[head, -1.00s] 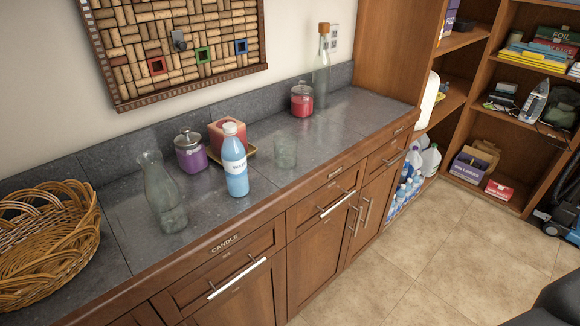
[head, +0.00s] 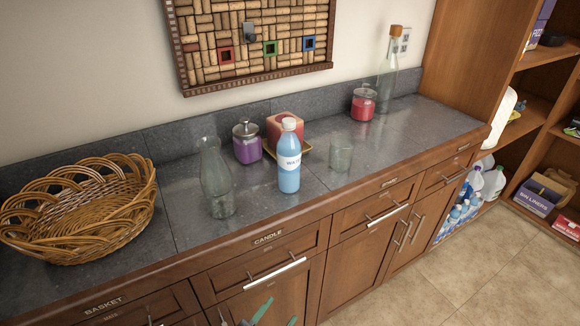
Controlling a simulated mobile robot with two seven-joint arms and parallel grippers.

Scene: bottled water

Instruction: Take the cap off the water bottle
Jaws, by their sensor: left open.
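The water bottle (head: 289,158) stands upright on the dark tiled counter, blue with a white label. Its white cap (head: 289,124) is on top. My left gripper (head: 245,314) shows only in part at the bottom edge, with greenish finger parts in front of the cabinet doors. It is open, low and well apart from the bottle. My right gripper is not in view.
A clear glass carafe (head: 214,180) stands left of the bottle, and a glass tumbler (head: 340,155) to its right. Behind are a purple jar (head: 247,146) and a red candle (head: 285,128). A wicker basket (head: 82,215) fills the counter's left end.

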